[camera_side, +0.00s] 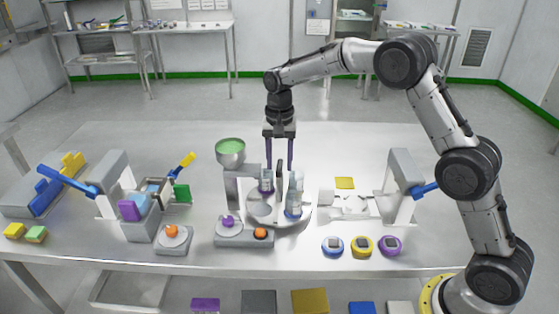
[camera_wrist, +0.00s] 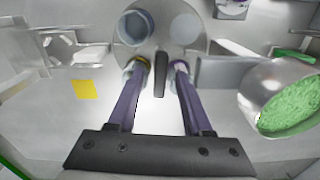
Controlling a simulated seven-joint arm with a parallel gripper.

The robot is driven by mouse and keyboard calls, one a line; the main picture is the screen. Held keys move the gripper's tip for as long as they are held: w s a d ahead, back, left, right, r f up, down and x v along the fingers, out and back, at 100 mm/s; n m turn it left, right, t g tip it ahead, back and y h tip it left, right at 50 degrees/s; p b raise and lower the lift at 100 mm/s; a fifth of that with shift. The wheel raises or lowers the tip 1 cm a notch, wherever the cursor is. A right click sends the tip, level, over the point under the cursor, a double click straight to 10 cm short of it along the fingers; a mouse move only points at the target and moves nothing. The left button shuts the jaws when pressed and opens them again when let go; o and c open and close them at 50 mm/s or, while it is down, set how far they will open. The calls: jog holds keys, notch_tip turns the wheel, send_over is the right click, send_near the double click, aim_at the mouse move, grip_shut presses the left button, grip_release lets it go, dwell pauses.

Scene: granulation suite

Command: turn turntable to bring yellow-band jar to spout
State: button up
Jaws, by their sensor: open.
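The round grey turntable (camera_wrist: 170,47) carries several clear jars and a dark upright fin (camera_wrist: 161,75). The yellow-band jar (camera_wrist: 140,63) is at lower left in the wrist view, partly behind a finger. In the side view it seems largely hidden behind the blue-band jar (camera_side: 293,207). The purple-band jar (camera_side: 266,181) is on the left, beside the spout stand (camera_side: 232,187). My gripper (camera_side: 279,167) points down over the turntable (camera_side: 267,223), open, its purple fingers on either side of the fin. Contact cannot be told.
A hopper of green granules (camera_side: 230,150) tops the stand. A base with purple and orange knobs (camera_side: 244,232) stands in front. A white fixture (camera_side: 350,205) and yellow square (camera_side: 344,183) are to the right. Three banded round devices (camera_side: 361,246) lie near the front edge.

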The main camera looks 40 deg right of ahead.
grip_shut()
dwell(1.4)
